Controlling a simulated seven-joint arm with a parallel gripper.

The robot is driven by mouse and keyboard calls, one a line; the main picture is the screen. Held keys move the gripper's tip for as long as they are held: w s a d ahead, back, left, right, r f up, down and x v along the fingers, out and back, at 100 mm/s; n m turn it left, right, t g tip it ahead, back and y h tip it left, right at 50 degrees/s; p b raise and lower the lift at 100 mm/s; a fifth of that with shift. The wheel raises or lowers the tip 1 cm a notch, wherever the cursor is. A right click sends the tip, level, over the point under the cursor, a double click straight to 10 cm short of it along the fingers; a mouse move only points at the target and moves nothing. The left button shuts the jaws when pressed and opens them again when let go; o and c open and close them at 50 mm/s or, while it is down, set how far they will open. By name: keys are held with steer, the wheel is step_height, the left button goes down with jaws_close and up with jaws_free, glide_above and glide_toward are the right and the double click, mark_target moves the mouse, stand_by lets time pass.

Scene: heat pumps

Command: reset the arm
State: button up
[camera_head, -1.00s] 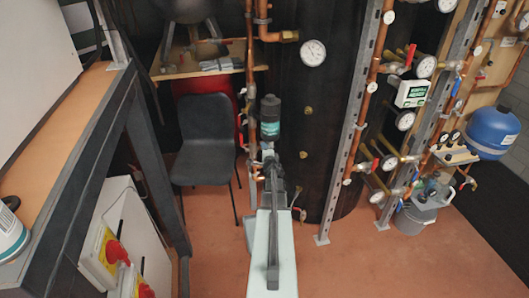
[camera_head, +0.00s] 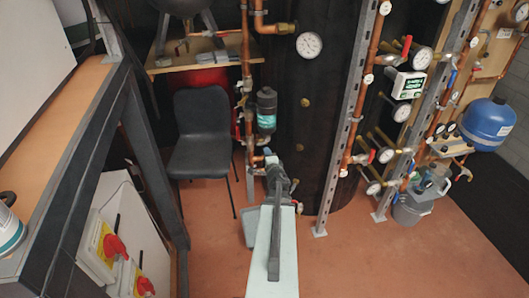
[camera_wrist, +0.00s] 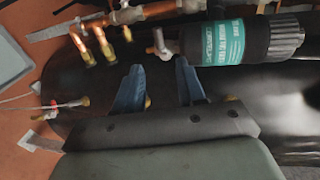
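My gripper (camera_head: 270,156) is at the far end of my pale arm in the head view, low in front of the black tank. It looks small there. In the wrist view my gripper (camera_wrist: 160,66) shows two blue fingers spread apart with nothing between them. A black canister with a teal label (camera_wrist: 223,40) lies just beyond the fingertips in that view, apart from them as far as I can tell. The same canister (camera_head: 266,111) stands upright on the copper pipework above my gripper in the head view.
The black tank (camera_head: 325,130) with a gauge (camera_head: 309,44) is behind my gripper. Copper pipes, valves and a metal post (camera_head: 350,120) are right of it. A dark chair (camera_head: 203,135) and a workbench (camera_head: 85,110) are left. A blue vessel (camera_head: 488,124) is far right. Some floor (camera_head: 350,260) is clear.

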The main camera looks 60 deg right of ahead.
steer(key=shift+v, duration=0.75)
